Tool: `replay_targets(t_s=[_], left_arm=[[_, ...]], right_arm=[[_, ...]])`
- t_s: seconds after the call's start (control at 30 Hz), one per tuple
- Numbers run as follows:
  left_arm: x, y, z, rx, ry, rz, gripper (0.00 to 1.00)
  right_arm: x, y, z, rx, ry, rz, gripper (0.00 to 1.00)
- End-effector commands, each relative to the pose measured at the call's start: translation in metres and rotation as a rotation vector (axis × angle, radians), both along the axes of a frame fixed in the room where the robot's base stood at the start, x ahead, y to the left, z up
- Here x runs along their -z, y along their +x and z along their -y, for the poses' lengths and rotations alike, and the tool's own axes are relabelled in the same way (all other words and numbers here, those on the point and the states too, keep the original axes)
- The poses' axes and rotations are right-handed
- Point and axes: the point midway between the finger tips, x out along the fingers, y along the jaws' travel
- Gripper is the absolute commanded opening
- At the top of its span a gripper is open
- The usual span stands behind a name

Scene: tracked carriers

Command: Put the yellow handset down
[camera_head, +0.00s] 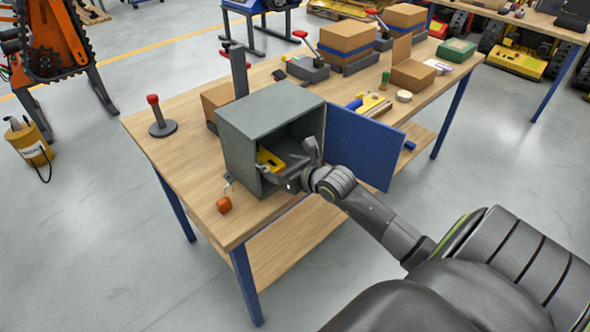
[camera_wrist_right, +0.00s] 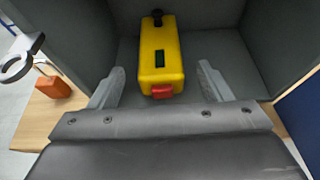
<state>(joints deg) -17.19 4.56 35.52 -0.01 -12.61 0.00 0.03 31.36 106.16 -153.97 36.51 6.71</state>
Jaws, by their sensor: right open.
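The yellow handset (camera_wrist_right: 161,62) lies on the floor of a grey open-fronted box (camera_head: 240,128). It has a dark window on top, a red part at its near end and a black part at its far end. In the head view the handset (camera_head: 268,158) is partly hidden by the box wall and my gripper. My right gripper (camera_wrist_right: 160,88) is open at the mouth of the box, one finger on each side of the handset's near end, with gaps on both sides. My left gripper does not show.
The box's blue door (camera_head: 362,145) stands open to the right, beside my right arm. An orange padlock (camera_head: 224,205) lies on the wooden bench (camera_head: 180,165) at the front left. A red-knobbed stand (camera_head: 160,118) and several cartons stand farther back on the bench.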

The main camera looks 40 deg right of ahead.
Motion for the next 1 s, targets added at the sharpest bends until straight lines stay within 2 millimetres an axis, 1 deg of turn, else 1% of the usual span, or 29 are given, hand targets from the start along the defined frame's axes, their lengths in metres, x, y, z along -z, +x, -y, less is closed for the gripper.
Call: replay_targets(t_s=[0.03,0.1,0.2,0.3,0.5,1.0], left_arm=[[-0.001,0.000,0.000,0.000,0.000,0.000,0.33],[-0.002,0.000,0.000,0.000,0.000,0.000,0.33],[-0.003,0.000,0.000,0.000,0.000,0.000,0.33],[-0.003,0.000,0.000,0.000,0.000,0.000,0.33],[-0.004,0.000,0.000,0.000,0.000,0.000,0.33],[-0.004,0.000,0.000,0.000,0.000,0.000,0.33]], right_arm=[[-0.004,-0.010,0.002,-0.001,-0.004,-0.002,0.73],[-0.008,-0.021,0.002,-0.001,-0.004,-0.002,0.73],[-0.014,-0.034,0.003,-0.001,-0.004,-0.002,0.73],[-0.018,-0.043,0.004,0.000,-0.003,-0.001,0.73],[-0.020,-0.049,0.004,0.001,0.000,0.000,0.73],[-0.020,-0.049,0.004,0.000,0.000,0.000,0.73]])
